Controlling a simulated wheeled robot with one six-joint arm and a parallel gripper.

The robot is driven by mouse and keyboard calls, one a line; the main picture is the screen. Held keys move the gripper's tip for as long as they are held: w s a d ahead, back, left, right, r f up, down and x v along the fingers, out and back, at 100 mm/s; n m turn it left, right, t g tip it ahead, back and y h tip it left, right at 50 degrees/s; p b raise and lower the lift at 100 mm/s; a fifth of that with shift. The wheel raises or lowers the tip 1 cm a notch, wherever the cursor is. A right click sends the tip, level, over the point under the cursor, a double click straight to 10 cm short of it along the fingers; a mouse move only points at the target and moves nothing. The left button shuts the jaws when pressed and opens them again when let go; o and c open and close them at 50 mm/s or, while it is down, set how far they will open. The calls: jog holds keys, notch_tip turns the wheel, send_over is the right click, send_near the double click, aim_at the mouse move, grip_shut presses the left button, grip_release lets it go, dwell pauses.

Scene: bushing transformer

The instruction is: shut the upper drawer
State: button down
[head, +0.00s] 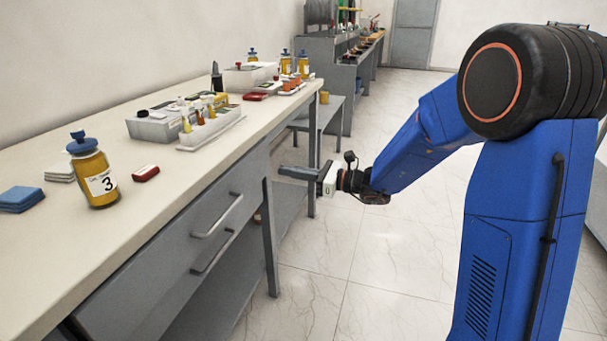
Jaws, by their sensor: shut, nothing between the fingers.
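The upper drawer (180,248) is a grey front with a bar handle (217,215), set just under the workbench top. No open drawer interior shows above its front; a small gap cannot be told from this angle. A second bar handle (213,251), of a lower drawer, shows just below it. My gripper (283,172) is shut and empty. It points left, beyond the far end of the drawer front near a bench leg, and apart from both handles. Its contact with anything is not visible.
The workbench top (190,185) holds a yellow bottle marked 3 (95,175), blue pads (20,199), a small red box (146,173) and trays of vials (209,124). Bench legs (270,235) stand near my gripper. The tiled floor (330,285) in front is clear.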

aim_at(259, 165)
jog(key=shift+x, duration=3.2)
jog(key=x, duration=0.4)
jog(key=shift+w+r, duration=0.1)
jog(key=shift+r, duration=0.1)
jog(key=shift+a, duration=0.1)
